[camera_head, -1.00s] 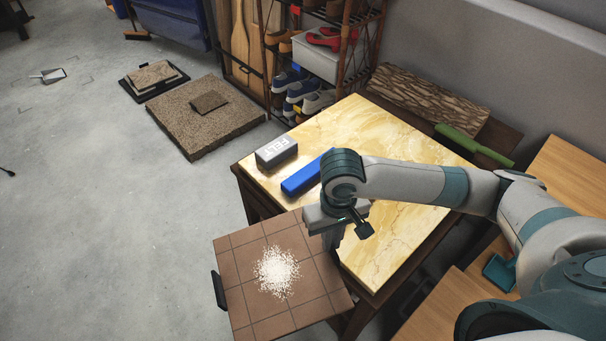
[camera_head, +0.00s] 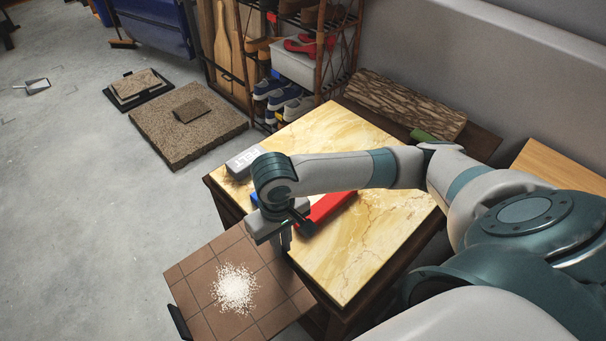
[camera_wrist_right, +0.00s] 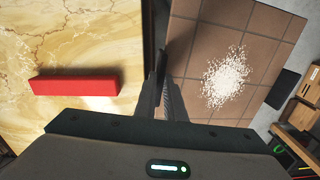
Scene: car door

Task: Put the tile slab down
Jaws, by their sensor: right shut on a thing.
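The tile slab (camera_head: 205,285) is a brown square with dark grid lines and a pile of white grains (camera_head: 235,289) on it. My right gripper (camera_head: 284,238) is shut on its edge nearest the table and holds it out beside the marble-topped table (camera_head: 345,255), over the floor. A dark handle (camera_head: 180,322) sticks out on the slab's far side. In the right wrist view the fingers (camera_wrist_right: 163,85) reach the edge of the slab (camera_wrist_right: 205,40), with grains (camera_wrist_right: 226,78) still piled up. Part of the grip is hidden. My left gripper is not in view.
On the table lie a grey felt block (camera_head: 244,162), a red bar (camera_head: 330,206) and a blue piece partly behind my wrist. A rough brown mat (camera_head: 188,140) lies on the floor. A shoe rack (camera_head: 300,60) stands behind the table.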

